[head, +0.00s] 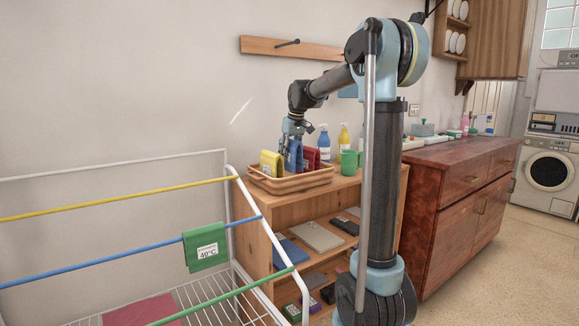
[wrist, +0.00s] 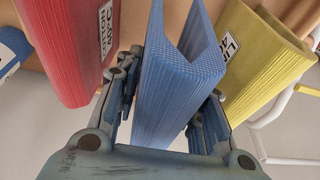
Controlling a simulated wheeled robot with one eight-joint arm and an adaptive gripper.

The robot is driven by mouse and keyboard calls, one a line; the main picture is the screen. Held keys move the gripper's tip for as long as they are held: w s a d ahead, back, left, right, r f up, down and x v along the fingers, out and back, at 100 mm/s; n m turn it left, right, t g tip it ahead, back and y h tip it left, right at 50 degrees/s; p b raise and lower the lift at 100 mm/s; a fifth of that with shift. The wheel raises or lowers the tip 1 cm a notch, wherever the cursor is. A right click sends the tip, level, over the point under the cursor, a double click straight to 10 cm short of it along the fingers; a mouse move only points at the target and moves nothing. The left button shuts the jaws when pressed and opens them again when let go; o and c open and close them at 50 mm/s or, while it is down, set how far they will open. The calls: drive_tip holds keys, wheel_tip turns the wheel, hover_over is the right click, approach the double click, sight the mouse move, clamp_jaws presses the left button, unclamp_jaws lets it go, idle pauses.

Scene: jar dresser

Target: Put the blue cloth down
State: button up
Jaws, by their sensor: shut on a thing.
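The blue cloth (head: 293,155) is folded and stands between a yellow cloth (head: 271,163) and a red cloth (head: 310,158) at the tray (head: 318,178) on the wooden shelf unit. My gripper (head: 293,130) reaches it from above. In the wrist view my gripper (wrist: 165,110) has a finger on each side of the blue cloth (wrist: 175,75) and is shut on it. The red cloth (wrist: 68,45) is to its left there and the yellow cloth (wrist: 262,55) to its right, both apart from the fingers. Whether the blue cloth touches the tray floor is hidden.
A green cloth (head: 206,247) labelled 40°C hangs on the blue rail of the white drying rack (head: 235,178) at the left. Blue (head: 323,143) and yellow (head: 344,137) bottles and a green cup (head: 349,162) stand beside the tray. Shelves below hold several flat items.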

sight(289, 162)
drive_tip(key=shift+f, duration=2)
drive_tip(key=o, duration=0.8)
drive_tip(key=shift+r, duration=0.1)
